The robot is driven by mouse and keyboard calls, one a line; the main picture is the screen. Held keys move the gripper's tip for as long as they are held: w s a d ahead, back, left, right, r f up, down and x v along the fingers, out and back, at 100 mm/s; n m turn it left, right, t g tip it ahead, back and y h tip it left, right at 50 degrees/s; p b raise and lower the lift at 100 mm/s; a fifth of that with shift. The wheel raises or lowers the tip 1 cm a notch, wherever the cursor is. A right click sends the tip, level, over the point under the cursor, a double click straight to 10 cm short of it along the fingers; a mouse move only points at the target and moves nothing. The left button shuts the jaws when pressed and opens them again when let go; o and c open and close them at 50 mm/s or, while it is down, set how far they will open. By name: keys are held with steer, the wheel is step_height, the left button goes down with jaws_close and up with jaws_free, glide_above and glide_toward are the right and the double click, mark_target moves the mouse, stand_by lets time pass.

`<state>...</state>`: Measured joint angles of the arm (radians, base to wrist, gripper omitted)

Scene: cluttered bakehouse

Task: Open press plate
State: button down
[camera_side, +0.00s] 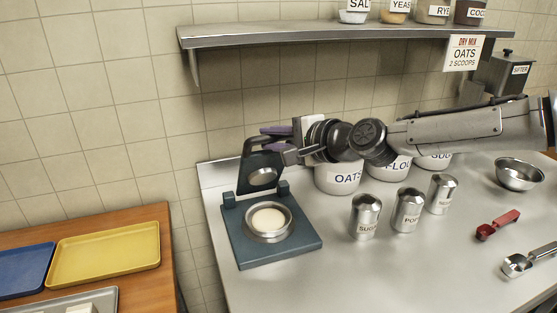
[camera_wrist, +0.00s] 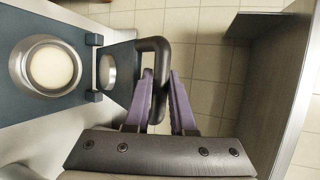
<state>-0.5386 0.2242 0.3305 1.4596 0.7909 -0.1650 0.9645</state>
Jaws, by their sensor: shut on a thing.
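The dark teal press (camera_side: 300,245) stands on the steel counter; its round metal well holds a pale disc of dough (camera_side: 268,219). The press plate (camera_side: 262,161) stands raised, close to upright, at the rear hinge of the base. Its round metal boss faces the well. In the wrist view, the plate (camera_wrist: 122,68) shows edge-on beside the well with its black handle (camera_wrist: 153,45) curving from it. My gripper (camera_wrist: 162,95) has its purple fingers on either side of the handle, shut on it. In the side view, my gripper (camera_side: 276,138) is at the plate's top.
An oats tub (camera_side: 338,180) and other white tubs stand behind and below my arm. Several metal shakers (camera_side: 366,216) stand right of the press. A shelf (camera_side: 330,34) with jars hangs above. A yellow tray (camera_side: 105,255) lies on the wooden table at left.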

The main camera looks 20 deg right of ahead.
steer(key=shift+w+r, duration=0.75)
steer(key=shift+w, duration=0.3)
steer(key=c, duration=0.8)
jaws_free()
steer(key=shift+f, duration=0.1)
steer(key=shift+o, duration=0.2)
steer(key=v, duration=1.3)
steer(key=shift+s, duration=0.4)
steer(key=shift+d, duration=0.15)
